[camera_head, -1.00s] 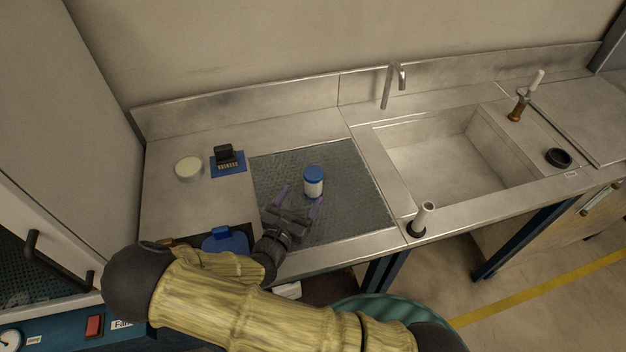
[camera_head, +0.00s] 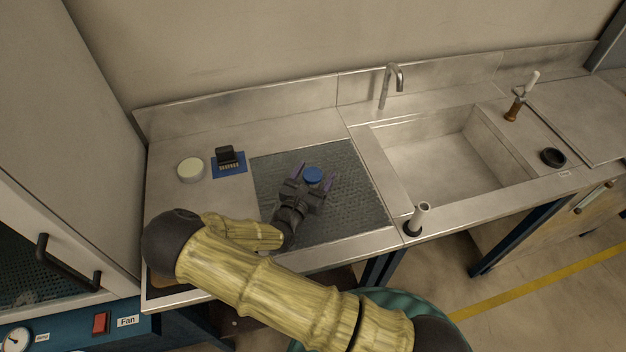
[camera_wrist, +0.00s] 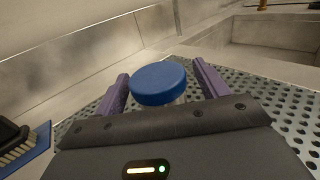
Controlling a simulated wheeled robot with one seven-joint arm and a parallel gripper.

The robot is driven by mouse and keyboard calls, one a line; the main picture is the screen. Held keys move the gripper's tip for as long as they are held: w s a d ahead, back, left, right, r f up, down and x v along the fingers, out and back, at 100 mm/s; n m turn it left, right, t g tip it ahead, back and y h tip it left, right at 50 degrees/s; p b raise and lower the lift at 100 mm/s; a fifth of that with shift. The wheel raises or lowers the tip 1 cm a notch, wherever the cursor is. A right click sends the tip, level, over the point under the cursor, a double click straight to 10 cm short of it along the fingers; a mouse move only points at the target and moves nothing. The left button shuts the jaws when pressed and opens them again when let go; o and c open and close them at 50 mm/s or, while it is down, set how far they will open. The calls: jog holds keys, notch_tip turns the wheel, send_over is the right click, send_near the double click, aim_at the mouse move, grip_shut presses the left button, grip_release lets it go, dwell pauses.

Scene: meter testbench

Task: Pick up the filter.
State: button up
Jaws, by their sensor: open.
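The filter appears to be the small white container with a blue cap (camera_head: 313,174), upright on the perforated mat (camera_head: 355,190). In the wrist view its blue cap (camera_wrist: 158,83) shows between the two purple fingers, with a little of the pale body below it. My gripper (camera_head: 315,177) is open, with one finger on each side of the container. I cannot tell whether either finger touches it. The lower part of the container is hidden behind my gripper.
A round pale-lidded item (camera_head: 190,170) and a black brush on a blue mat (camera_head: 228,165) stand at the left. A sink (camera_head: 450,160) with a faucet (camera_head: 388,85) lies to the right. A white tube in a black base (camera_head: 417,218) stands at the counter's front edge.

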jog(key=shift+w+d, duration=0.15)
jog(key=shift+w, duration=0.15)
jog(key=c, duration=1.1)
jog(key=shift+c, duration=0.2)
jog(key=shift+r, duration=0.1)
notch_tip(320, 180, up, 10)
jog(key=shift+f+b, duration=0.1)
jog(key=shift+b, duration=0.6)
